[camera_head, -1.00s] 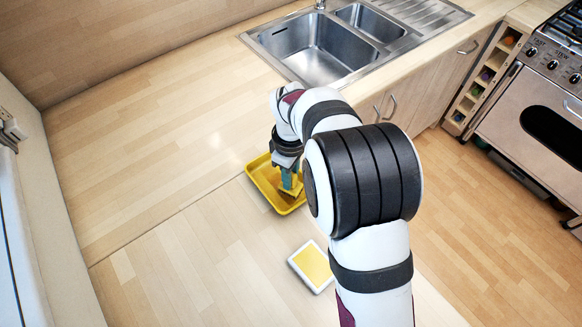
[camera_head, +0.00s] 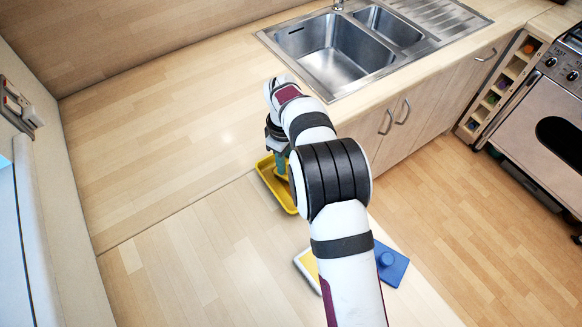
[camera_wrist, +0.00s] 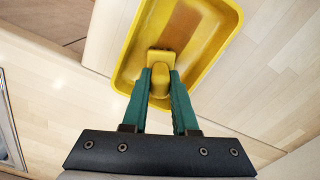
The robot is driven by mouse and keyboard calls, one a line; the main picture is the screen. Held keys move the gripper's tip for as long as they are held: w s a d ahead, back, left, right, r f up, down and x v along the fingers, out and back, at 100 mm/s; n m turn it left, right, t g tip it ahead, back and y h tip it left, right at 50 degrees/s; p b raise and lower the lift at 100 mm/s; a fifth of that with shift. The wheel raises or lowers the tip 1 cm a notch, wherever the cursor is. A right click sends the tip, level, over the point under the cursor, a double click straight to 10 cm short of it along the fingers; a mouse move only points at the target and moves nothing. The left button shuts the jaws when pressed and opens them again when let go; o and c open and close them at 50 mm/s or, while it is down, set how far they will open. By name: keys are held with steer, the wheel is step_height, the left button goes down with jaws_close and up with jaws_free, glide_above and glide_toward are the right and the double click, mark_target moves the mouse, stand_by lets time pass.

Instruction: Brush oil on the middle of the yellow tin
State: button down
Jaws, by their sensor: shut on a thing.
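The yellow tin (camera_head: 266,172) is a shallow rectangular tray with raised sides, on the worktop below my gripper. It fills the upper middle of the wrist view (camera_wrist: 215,30), with a brownish area on its floor. My gripper (camera_wrist: 160,74) has green fingers pointing down into the tin. They are shut on a yellow brush (camera_wrist: 160,60), whose wide yellow end is over the tin's floor. I cannot tell whether that end touches the floor. In the head view my gripper (camera_head: 282,172) is partly hidden by my arm.
A white-edged pad with a yellow top (camera_head: 306,264) lies nearer, partly behind my arm. A blue block with a round knob (camera_head: 392,264) is right of it. A steel sink (camera_head: 335,55) is set in the worktop behind. The worktop left of the tin is clear.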

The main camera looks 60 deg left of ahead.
steer(key=shift+a, duration=1.15)
steer(key=shift+d, duration=4.65)
steer(key=shift+a, duration=4.7)
steer(key=shift+s+d, duration=0.1)
steer(key=shift+d, duration=4.5)
step_height(320, 180, up, 8)
steer(key=shift+r, duration=0.1)
